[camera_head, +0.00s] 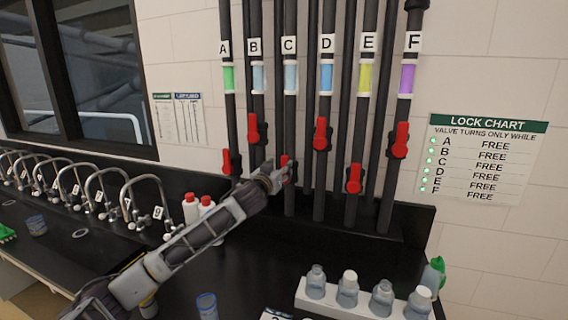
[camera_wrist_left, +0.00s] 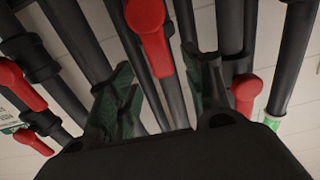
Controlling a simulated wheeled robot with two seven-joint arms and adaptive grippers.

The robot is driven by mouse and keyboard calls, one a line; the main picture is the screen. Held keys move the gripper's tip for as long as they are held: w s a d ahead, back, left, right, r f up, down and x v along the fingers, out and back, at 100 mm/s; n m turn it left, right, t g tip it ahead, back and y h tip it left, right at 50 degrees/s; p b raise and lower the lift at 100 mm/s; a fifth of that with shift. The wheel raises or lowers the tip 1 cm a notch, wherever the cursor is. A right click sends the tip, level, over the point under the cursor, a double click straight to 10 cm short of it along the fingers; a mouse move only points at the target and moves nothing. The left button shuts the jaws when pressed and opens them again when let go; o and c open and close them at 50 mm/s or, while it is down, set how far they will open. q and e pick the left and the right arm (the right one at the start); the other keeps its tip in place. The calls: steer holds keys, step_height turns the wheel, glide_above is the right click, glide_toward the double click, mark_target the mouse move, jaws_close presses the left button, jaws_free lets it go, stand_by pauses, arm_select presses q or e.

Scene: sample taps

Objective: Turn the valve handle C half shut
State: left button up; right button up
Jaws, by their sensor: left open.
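Valve handle C (camera_head: 284,160) is red and sits low on the dark pipe marked C; in the head view my gripper hides most of it. My left gripper (camera_head: 281,176) is at this handle, its arm reaching in from the lower left. In the left wrist view my left gripper (camera_wrist_left: 160,68) has its two fingers spread apart. A red handle, seemingly C (camera_wrist_left: 152,32), shows between the fingers, roughly in line with its pipe. Whether either finger touches it I cannot tell. My right gripper is not in view.
Neighbouring red handles B (camera_head: 253,130) and D (camera_head: 321,134) are higher on close pipes; handle E (camera_head: 354,178) is low. The lock chart (camera_head: 486,158) reads FREE for every valve. A bottle rack (camera_head: 330,299) and white bottles (camera_head: 190,207) stand on the black bench.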

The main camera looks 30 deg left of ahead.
mark_target(284, 163)
arm_select(q)
steer(key=shift+p+x, duration=0.65)
steer(key=shift+x, duration=2)
jaws_close()
